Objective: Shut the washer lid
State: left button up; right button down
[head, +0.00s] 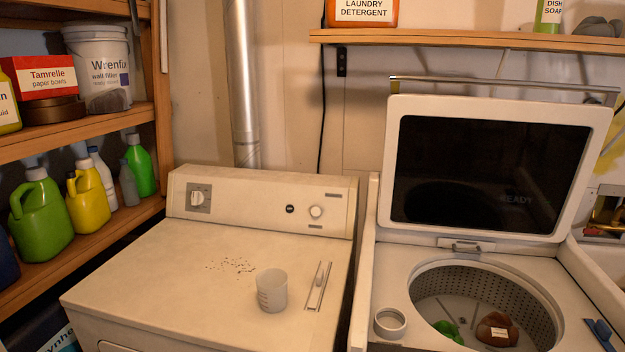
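The washer (362,262) stands at the right of the head view. Its lid (398,232) is raised, tilted back behind the tub opening, with a white frame and a dark glass panel. A small latch (466,246) sits at the back of the opening. The open round drum (535,315) shows a green item (447,329) and a brown item with a white label (497,330) inside. Neither of my grippers shows in the head view.
A dryer (130,270) stands left of the washer, with a measuring cup (271,291) on top. A white cap (390,322) sits at the washer's front left and a blue item (601,331) at its right. A wooden shelf (450,40) hangs above the lid.

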aim_at(496, 167)
jog(key=i+l+u, duration=0.2)
jog(key=l, duration=0.25)
jog(key=l+u, duration=0.15)
jog(key=l, duration=0.25)
jog(key=l+u, duration=0.2)
jog(key=l, duration=0.25)
jog(key=i, duration=0.05)
